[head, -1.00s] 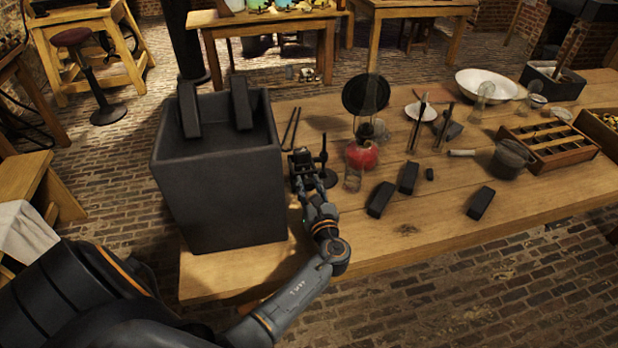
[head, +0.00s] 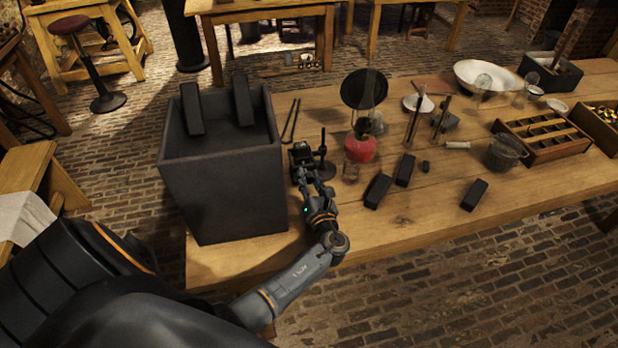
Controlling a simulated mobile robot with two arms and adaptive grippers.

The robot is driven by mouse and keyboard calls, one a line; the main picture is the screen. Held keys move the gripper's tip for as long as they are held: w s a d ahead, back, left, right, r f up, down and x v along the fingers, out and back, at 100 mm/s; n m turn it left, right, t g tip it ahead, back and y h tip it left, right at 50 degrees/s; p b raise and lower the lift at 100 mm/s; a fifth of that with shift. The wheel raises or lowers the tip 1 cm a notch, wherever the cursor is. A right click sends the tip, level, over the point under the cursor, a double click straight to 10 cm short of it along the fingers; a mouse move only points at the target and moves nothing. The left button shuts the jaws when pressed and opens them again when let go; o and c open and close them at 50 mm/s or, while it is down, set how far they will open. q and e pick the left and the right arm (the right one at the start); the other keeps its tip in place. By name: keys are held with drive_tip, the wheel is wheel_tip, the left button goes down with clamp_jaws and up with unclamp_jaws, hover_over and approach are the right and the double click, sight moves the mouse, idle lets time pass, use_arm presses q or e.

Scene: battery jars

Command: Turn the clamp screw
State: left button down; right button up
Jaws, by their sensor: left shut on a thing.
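A small dark clamp device (head: 301,153) stands on the wooden table just right of the big grey box. My left gripper (head: 307,176) reaches it from the near side. Its fingers are closed at the near face of the device, on what appears to be the clamp screw. The screw itself is too small and too covered by the fingers to make out. My right gripper is not in view.
A large open grey box (head: 225,195) with dark blocks at its rim stands close on the left. A thin dark stand (head: 323,150) is just right of the clamp. A red lamp (head: 360,148) and loose black blocks (head: 377,191) lie further right. The table's front is clear.

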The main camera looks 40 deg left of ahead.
use_arm(q)
drive_tip(key=c, duration=1)
unclamp_jaws()
drive_tip(key=shift+o, duration=0.2)
drive_tip(key=v, duration=1.2)
